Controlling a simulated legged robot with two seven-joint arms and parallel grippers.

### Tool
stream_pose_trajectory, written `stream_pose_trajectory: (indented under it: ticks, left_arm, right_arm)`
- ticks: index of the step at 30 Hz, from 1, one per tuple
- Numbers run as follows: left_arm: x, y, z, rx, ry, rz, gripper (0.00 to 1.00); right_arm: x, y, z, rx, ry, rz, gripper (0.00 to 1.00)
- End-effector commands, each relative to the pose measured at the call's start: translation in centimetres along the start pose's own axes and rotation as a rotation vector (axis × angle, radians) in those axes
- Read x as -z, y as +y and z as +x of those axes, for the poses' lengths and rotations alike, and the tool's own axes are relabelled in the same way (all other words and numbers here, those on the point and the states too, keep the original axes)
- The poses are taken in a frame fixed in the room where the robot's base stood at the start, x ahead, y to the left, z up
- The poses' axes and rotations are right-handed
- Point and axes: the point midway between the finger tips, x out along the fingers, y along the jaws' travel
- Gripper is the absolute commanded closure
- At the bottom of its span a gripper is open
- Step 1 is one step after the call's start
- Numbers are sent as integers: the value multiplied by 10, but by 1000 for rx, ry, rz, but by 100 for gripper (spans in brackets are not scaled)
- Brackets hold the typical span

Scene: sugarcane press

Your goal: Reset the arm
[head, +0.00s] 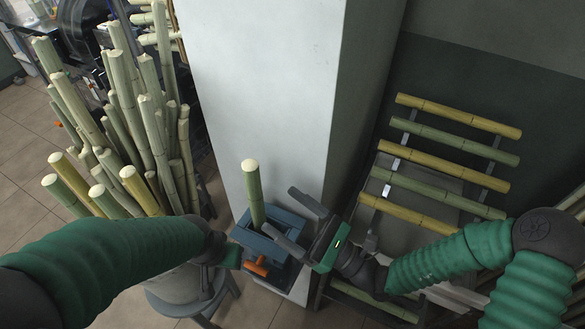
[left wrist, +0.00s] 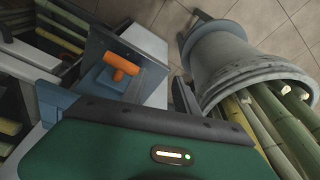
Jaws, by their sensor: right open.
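A green sugarcane piece (head: 254,196) stands upright in the blue press (head: 284,219) in the head view. My right gripper (head: 279,209) is open. Its two dark fingers point left toward the cane, which stands just beyond their tips and not between them. The press has an orange handle (head: 257,267), also seen in the left wrist view (left wrist: 122,66). My left gripper (head: 230,257) is at the end of the left arm, just left of the press. Its green housing fills the bottom of the left wrist view, and its jaw opening is unclear.
A grey bucket (left wrist: 235,65) full of tall canes (head: 150,130) stands on a stool (head: 205,305) at left. A white pillar (head: 265,80) rises behind the press. A rack with several yellow and green canes (head: 450,145) is at right. Tiled floor shows at far left.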

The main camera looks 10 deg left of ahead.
Motion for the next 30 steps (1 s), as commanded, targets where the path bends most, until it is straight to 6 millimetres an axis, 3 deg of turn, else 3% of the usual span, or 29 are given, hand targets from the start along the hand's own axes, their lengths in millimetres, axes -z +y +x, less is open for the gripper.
stream_pose_trajectory:
  ticks: [3, 5, 8, 9, 11, 13, 14, 16, 19, 21, 24, 30]
  left_arm:
    - [0, 0, -1, 0, 0, 0, 64]
    - [1, 0, -4, 0, 0, 0, 64]
    - [3, 0, -14, 0, 0, 0, 64]
    - [5, 0, -20, 0, 0, 0, 64]
    - [7, 0, -30, 0, 0, 0, 64]
    - [10, 0, -40, 0, 0, 0, 64]
    - [11, 0, -45, 0, 0, 0, 64]
    - [13, 0, -55, 0, 0, 0, 64]
    - [15, 0, -65, 0, 0, 0, 64]
    - [16, 0, -70, 0, 0, 0, 64]
    - [17, 0, -73, 0, 0, 0, 64]
    - [17, 0, -72, 0, 0, 0, 64]
  right_arm:
    - [0, 4, 0, -16, 9, -4, 19]
    - [2, 18, 1, -77, 40, -21, 19]
    - [14, 69, -11, -316, 174, -93, 19]
    - [23, 95, -25, -456, 262, -145, 19]
    - [38, 129, -63, -696, 422, -249, 19]
    - [51, 142, -123, -975, 632, -414, 19]
    - [53, 138, -150, -1085, 723, -495, 19]
    - [48, 108, -206, -1313, 922, -711, 19]
    - [20, 44, -252, -1538, 1141, -1031, 19]
    - [-3, 5, -262, -1630, 1237, -1220, 19]
    - [-27, -29, -262, -1696, 1309, -1402, 19]
    - [-35, -42, -263, -1723, 1335, -1480, 19]
